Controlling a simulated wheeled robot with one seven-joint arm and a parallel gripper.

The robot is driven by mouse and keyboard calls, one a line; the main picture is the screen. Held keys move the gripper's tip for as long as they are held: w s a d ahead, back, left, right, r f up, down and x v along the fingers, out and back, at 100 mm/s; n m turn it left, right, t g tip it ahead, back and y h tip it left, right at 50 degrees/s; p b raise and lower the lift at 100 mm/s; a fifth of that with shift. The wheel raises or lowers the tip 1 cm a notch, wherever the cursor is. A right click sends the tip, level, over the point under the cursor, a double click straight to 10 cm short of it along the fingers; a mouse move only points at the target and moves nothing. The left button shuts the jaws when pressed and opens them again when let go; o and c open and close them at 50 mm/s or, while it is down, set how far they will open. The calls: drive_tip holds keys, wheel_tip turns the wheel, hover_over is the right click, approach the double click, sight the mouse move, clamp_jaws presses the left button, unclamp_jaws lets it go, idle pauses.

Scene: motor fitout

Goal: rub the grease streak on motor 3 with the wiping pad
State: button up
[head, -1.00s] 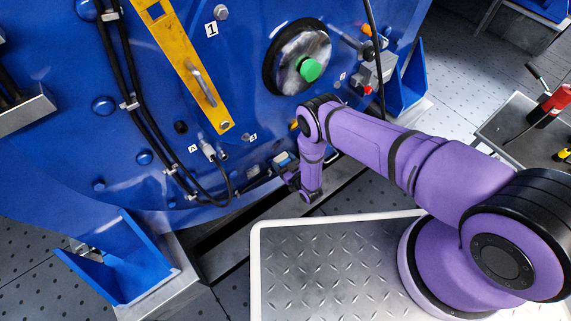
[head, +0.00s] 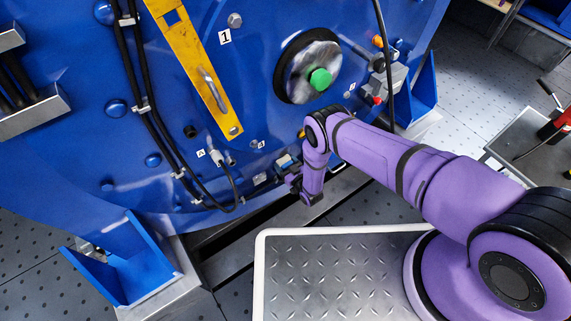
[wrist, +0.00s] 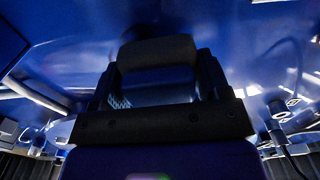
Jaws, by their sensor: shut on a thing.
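The blue motor housing (head: 75,150) fills the left and middle of the head view, with a plate marked 1 (head: 225,37) on it. I see no number 3 and cannot make out a grease streak. My gripper (head: 292,181) is at the housing's lower edge, small and partly hidden by my wrist. In the wrist view, my gripper (wrist: 157,88) is shut on a dark block, which looks like the wiping pad (wrist: 157,50). The pad is in front of a blue surface. I cannot tell whether they touch.
A round shaft end with a green centre (head: 320,79), a yellow bar with a handle (head: 196,75) and black cables (head: 150,115) are on the housing. A blue foot bracket (head: 122,262) stands lower left. A cart (head: 525,135) with tools stands at right.

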drive_tip(key=shift+x, duration=0.9)
idle(0.3)
